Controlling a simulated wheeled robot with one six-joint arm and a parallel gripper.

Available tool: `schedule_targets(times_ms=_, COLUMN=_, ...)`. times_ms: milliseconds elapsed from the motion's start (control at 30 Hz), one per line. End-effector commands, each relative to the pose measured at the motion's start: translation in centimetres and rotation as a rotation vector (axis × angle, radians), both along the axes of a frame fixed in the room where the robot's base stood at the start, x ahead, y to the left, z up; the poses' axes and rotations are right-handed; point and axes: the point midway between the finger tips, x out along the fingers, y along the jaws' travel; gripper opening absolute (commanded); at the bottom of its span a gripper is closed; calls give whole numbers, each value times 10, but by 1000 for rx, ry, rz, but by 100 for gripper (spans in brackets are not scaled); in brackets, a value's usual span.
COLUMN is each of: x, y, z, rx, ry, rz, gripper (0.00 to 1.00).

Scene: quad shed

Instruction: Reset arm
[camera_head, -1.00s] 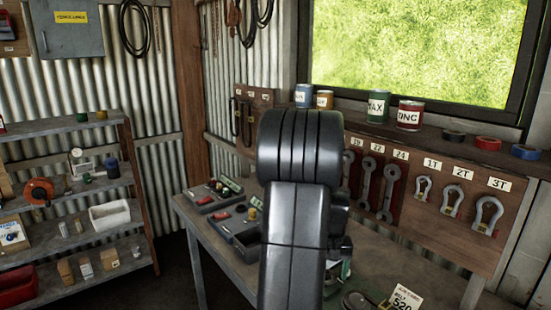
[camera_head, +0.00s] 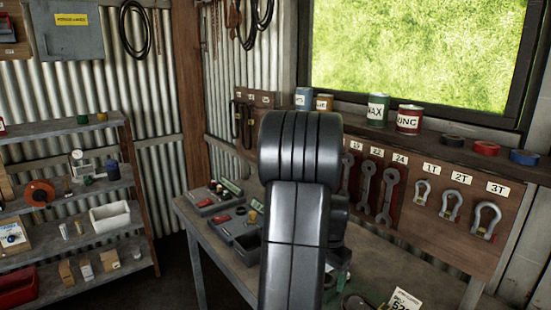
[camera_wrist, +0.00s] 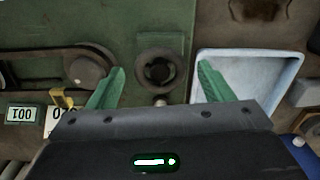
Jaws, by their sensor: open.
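My arm rises in the middle of the head view and hides part of the workbench (camera_head: 385,262); my gripper is hidden in that view. In the wrist view my gripper (camera_wrist: 160,82) shows two green fingers spread wide apart with nothing between them. Below the fingers is a green surface with a dark round fitting (camera_wrist: 160,69). A belt on a round pulley (camera_wrist: 88,70) lies to the left of the fingers. A pale blue-white tray (camera_wrist: 291,62) lies to the right, partly behind the right finger.
Trays of small parts (camera_head: 215,197) stand on the bench's left side. Wrenches (camera_head: 388,193) and shackles (camera_head: 451,206) hang on the back board. Cans (camera_head: 377,109) and tape rolls (camera_head: 486,148) line the sill. A stocked shelf (camera_head: 70,125) stands at left.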

Motion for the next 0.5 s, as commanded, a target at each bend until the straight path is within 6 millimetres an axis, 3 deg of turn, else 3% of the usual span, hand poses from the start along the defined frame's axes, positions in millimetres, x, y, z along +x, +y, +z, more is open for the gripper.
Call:
schedule_targets(times_ms=200, x=0, y=0, z=1, rx=0, ry=0, rz=-139, gripper=74)
schedule_targets(times_ms=500, x=0, y=0, z=0, rx=0, ry=0, rz=-214, gripper=74)
